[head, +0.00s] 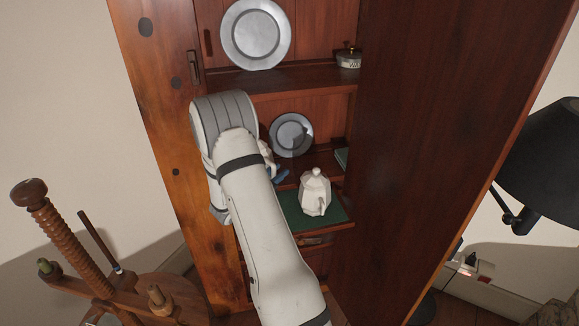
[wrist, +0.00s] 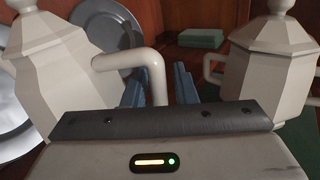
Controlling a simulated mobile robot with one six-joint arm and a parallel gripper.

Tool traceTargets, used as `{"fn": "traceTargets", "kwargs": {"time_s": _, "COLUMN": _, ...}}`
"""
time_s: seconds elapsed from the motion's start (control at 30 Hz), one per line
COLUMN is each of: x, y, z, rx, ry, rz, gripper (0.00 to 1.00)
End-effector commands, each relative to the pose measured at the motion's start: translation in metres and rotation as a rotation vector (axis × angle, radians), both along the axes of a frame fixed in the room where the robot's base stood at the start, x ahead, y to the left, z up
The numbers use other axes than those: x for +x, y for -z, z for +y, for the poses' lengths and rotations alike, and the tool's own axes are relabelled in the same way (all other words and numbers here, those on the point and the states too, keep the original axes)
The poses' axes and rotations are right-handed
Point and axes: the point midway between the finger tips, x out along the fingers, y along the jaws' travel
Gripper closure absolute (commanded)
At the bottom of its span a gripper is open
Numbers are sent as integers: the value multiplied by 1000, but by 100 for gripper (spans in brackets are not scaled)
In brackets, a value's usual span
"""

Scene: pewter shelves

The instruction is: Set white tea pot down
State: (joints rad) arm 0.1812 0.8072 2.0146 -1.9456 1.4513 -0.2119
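A white tea pot (wrist: 60,75) fills the left of the wrist view, its handle toward my gripper. In the head view only a sliver of this pot (head: 268,158) shows past my arm. My gripper (wrist: 160,82) has its two blue fingers on either side of the handle, with small gaps visible beside it. The fingers also show in the head view (head: 281,175). The pot's base is hidden, so I cannot tell whether it touches the shelf. A second, similar white tea pot (wrist: 270,75) stands to the right, upright on a green mat in the head view (head: 314,193).
The green mat (head: 338,210) lies on the cabinet's lower shelf. A grey plate (head: 292,134) leans behind, and a green box (wrist: 201,38) lies at the back. A larger plate (head: 255,35) and lidded dish (head: 349,58) are above. The cabinet's side panels hem in the shelf.

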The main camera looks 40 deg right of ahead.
Motion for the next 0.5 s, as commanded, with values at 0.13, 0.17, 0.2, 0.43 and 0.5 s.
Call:
{"fn": "traceTargets", "kwargs": {"time_s": 0.13, "x": 0, "y": 0, "z": 0, "rx": 0, "ry": 0, "rz": 0, "gripper": 65}}
{"fn": "traceTargets", "kwargs": {"time_s": 0.17, "x": 0, "y": 0, "z": 0, "rx": 0, "ry": 0, "rz": 0, "gripper": 65}}
{"fn": "traceTargets", "kwargs": {"time_s": 0.2, "x": 0, "y": 0, "z": 0, "rx": 0, "ry": 0, "rz": 0, "gripper": 65}}
{"fn": "traceTargets", "kwargs": {"time_s": 0.43, "x": 0, "y": -4, "z": 2, "rx": 0, "ry": -2, "rz": 1, "gripper": 65}}
{"fn": "traceTargets", "kwargs": {"time_s": 0.5, "x": -2, "y": -3, "z": 11, "rx": 0, "ry": -2, "rz": 2, "gripper": 65}}
